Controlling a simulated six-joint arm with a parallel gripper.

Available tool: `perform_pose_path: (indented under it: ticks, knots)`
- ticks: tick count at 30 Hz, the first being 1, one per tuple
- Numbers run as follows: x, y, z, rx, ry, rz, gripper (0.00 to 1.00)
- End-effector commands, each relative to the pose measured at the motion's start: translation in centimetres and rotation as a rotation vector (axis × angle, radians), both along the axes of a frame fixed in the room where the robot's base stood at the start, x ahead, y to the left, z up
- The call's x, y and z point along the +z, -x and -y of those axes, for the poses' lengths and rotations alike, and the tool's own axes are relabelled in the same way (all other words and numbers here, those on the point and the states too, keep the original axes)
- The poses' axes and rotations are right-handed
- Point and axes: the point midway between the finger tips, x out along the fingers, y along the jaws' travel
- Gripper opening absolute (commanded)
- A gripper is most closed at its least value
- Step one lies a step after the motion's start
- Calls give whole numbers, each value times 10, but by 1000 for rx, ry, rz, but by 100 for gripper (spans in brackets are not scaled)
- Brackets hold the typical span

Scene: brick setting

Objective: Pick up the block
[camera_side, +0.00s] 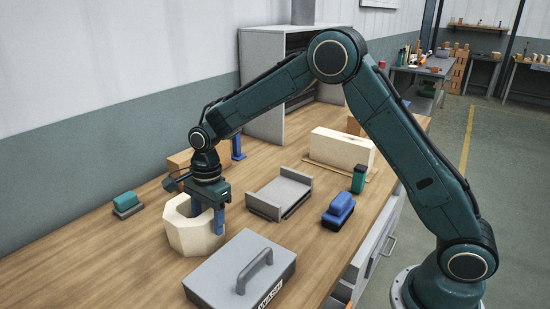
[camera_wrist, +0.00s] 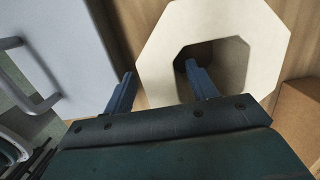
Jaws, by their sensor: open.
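A cream octagonal block (camera_side: 190,238) with a hole through its middle stands on the wooden bench at the left. My gripper (camera_side: 208,214) is over it, pointing down and open. One blue finger reaches into the hole and the other is outside the block's right side, so the block's wall lies between them. In the wrist view the block (camera_wrist: 260,75) fills the upper right, with one finger of my gripper (camera_wrist: 160,68) over the hole and the other to the left of the block. I cannot tell whether either finger touches it.
A grey lidded box (camera_side: 222,278) with a handle is close in front of the block. A grey tray (camera_side: 278,196), a blue item (camera_side: 338,212), a green-black item (camera_side: 359,180) and a long cream block (camera_side: 342,152) are to the right.

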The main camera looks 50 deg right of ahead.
Motion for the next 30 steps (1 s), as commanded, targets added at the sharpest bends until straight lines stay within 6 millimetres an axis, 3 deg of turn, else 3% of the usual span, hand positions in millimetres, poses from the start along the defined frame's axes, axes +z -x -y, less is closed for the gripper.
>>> perform_pose_path:
  ticks: [6, 21, 30]
  knots:
    - [-16, 0, -2, 1, 1, -1, 57]
    - [-16, 0, -2, 1, 1, 0, 57]
    - [-16, 0, -2, 1, 1, 0, 0]
